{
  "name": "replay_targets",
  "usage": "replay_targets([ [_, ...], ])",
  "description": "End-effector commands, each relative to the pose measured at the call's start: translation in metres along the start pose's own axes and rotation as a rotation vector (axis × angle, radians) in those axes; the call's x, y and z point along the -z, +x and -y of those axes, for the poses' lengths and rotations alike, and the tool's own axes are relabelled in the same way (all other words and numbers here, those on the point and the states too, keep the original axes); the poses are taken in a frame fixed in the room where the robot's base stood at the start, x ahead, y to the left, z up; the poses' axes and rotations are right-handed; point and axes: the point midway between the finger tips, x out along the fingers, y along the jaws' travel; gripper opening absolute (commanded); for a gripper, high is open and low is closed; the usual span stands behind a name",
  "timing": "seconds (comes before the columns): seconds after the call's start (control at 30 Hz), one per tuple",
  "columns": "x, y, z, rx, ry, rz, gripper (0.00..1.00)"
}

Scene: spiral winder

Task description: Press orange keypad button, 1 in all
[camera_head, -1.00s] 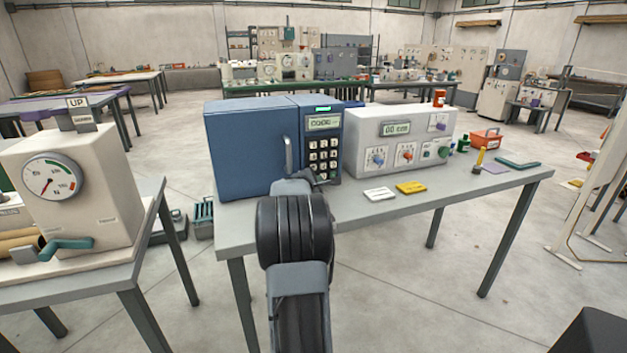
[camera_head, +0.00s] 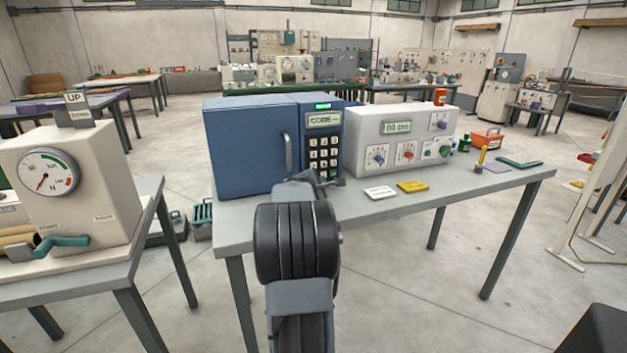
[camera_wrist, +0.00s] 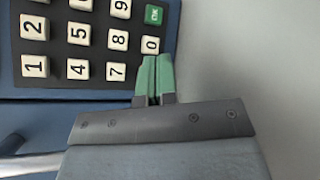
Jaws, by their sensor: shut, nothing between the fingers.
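The keypad (camera_head: 323,153) is a dark panel with white number keys and a display above, on the front of a blue cabinet (camera_head: 240,150). It also fills the upper left of the wrist view (camera_wrist: 55,64). There the 0 key (camera_wrist: 150,45) and a green OK key (camera_wrist: 154,15) stand in the column nearest the fingers. No orange button shows in either view; the key place beside 0, in line with 7, is covered by my fingertips. My gripper (camera_wrist: 154,62) is shut and empty, its green tips over that corner of the keypad. I cannot tell whether they touch it.
A vertical handle (camera_head: 288,152) stands out from the cabinet left of the keypad. A white control box (camera_head: 400,150) with knobs stands close on the right. A white card (camera_head: 380,193) and a yellow card (camera_head: 412,186) lie on the grey table (camera_head: 450,187) before it.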

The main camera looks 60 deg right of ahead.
Motion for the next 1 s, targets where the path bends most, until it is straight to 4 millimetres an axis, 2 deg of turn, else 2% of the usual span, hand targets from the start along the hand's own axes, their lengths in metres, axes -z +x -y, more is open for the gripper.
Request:
replay_targets([
  [0.1,-0.005,-0.008,0.01,0.0,0.001,0.002,0.0],
  [0.43,-0.018,-0.026,0.021,0.0,-0.001,0.0,0.0],
  [1.0,-0.02,-0.029,0.022,0.0,-0.001,0.0,0.0],
])
